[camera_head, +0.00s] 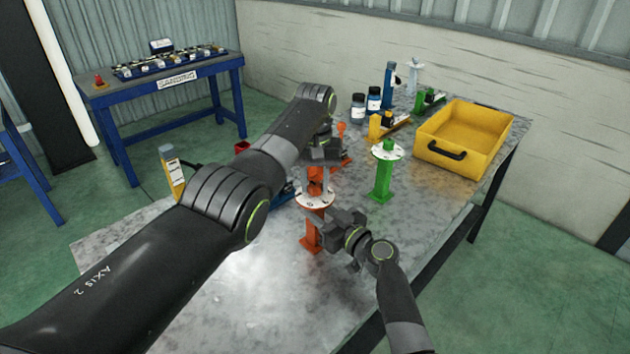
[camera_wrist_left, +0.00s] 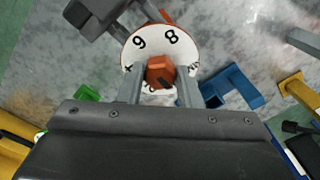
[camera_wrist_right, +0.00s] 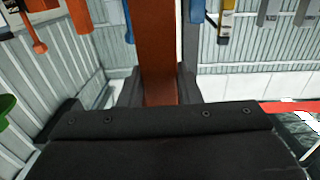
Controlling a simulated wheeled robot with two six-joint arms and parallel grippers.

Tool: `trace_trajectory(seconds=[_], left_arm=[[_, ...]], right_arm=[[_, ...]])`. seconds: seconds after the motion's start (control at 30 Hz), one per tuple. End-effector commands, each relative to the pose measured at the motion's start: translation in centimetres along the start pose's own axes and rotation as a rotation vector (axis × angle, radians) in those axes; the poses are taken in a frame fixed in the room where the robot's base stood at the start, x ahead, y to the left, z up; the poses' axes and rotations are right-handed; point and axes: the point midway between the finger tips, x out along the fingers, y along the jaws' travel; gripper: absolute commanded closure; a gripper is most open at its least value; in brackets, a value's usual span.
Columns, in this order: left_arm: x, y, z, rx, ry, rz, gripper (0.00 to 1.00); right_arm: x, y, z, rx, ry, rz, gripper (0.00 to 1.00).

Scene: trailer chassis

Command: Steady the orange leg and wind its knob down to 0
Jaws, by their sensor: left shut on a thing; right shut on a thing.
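The orange leg (camera_head: 310,230) stands upright on the metal table, with a white numbered dial (camera_head: 314,197) near its top. My left gripper (camera_wrist_left: 160,88) comes from above and is shut on the knob. My right gripper (camera_head: 325,232) is shut on the leg's post below the dial; the post (camera_wrist_right: 158,50) rises between its fingers in the right wrist view. The dial's pointer reading is not clear.
A green leg with a white dial (camera_head: 382,170) stands to the right of the orange leg. A yellow bin (camera_head: 463,138), dark bottles (camera_head: 373,104) and a yellow leg (camera_head: 378,126) are behind. A blue piece (camera_wrist_left: 235,90) lies close by. The table's near left part is clear.

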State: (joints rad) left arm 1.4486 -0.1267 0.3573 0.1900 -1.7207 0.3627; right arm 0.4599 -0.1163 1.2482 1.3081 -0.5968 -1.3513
Motion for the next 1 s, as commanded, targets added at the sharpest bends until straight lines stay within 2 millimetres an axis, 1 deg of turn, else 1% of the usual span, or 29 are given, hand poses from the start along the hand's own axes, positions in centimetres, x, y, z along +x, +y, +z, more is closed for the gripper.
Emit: trace_trajectory(seconds=[0.33,0.37,0.5,0.73,0.83,0.93,1.0], left_arm=[[-0.2,0.0,-0.1,-0.014,0.004,0.001,0.91],[-0.2,0.0,-0.1,-0.014,0.004,0.001,0.65],[-0.2,0.0,-0.1,-0.013,0.003,0.001,0.46],[-0.1,0.0,0.0,-0.013,0.002,0.0,0.46],[-0.4,0.0,-0.1,-0.013,0.002,0.0,0.46],[-1.4,0.0,-0.1,-0.013,0.005,0.001,0.46],[-2.5,0.0,-0.1,-0.013,0.005,0.001,0.46]], right_arm=[[0.0,0.0,0.1,0.0,-0.002,0.0,1.0],[0.0,0.0,0.1,0.0,-0.002,0.0,1.0],[0.0,0.0,0.1,0.0,-0.002,0.0,1.0],[0.0,0.0,0.1,0.0,-0.002,0.0,1.0],[0.0,0.0,0.1,0.001,-0.002,0.0,1.0],[0.0,0.0,0.1,0.001,-0.002,0.0,1.0],[0.0,0.0,0.1,0.001,-0.002,0.0,1.0]])
